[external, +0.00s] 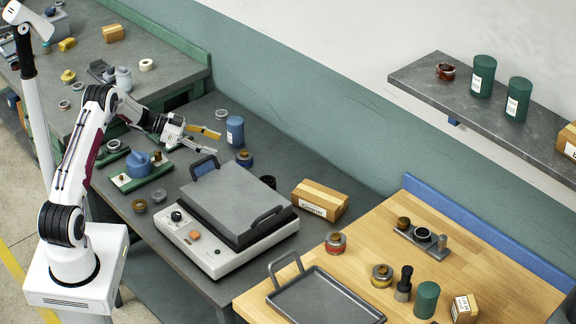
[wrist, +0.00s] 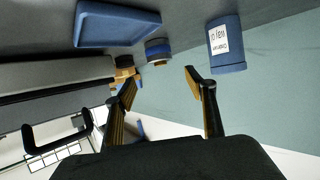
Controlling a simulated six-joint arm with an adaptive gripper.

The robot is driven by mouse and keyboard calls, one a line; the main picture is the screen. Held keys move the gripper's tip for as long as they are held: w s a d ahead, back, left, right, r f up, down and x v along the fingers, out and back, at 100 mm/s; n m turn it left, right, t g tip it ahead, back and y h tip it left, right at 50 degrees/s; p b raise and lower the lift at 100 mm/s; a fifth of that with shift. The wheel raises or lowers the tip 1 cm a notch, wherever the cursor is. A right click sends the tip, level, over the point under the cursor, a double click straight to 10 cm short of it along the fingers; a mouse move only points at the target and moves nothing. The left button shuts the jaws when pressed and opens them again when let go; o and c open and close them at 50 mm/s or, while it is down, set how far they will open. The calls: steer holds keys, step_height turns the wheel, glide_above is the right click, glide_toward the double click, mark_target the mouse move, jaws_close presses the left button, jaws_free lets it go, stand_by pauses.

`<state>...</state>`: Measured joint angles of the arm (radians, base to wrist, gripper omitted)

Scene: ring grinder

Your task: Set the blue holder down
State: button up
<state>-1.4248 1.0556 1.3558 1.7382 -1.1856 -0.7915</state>
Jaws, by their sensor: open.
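The blue holder (external: 244,158) is a small round piece with a blue band and a dark brownish part. It stands on the dark grey bench, just right of my gripper (external: 213,142) in the external view. In the wrist view the blue holder (wrist: 157,50) lies ahead of the fingertips, between their lines, and appears apart from them. My gripper (wrist: 160,78) is open with its two yellowish fingers spread, and nothing shows between them.
A blue canister (external: 235,131) with a white label stands close behind the holder. A blue tray (wrist: 115,25) lies near it. The grey-lidded machine (external: 235,200) with handles is in front, and a cardboard box (external: 320,199) is to the right.

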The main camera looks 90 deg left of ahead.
steer(key=shift+w, duration=0.1)
stand_by(0.4)
steer(key=w+d+r+y, duration=0.2)
steer(key=w+r, duration=0.5)
steer(key=r, duration=0.2)
steer(key=w+d+r+y, duration=0.2)
steer(key=w+r+y, duration=0.1)
steer(key=w+r, duration=0.55)
steer(key=w+d+r+n+g+y, duration=0.2)
steer(key=w+d+r, duration=0.1)
steer(key=d+r, duration=1.1)
steer(key=s+d+g, duration=0.1)
steer(key=s+d, duration=0.2)
steer(key=d, duration=0.4)
steer(key=s+d+g+h, duration=0.1)
steer(key=s+d, duration=0.3)
steer(key=d, duration=0.3)
steer(key=s+d+g, duration=0.1)
steer(key=s+d, duration=0.2)
steer(key=d, duration=0.5)
steer(key=s+d+f+m+g+h, duration=0.1)
steer(key=s+d+f+h, duration=0.2)
steer(key=s+d, duration=0.7)
steer(key=s+d+f+m+g+h, duration=0.1)
steer(key=s+d+f+g+h, duration=0.1)
steer(key=s+d+f, duration=0.4)
steer(key=s+d+h, duration=0.1)
steer(key=s+d, duration=0.3)
steer(key=d, duration=0.1)
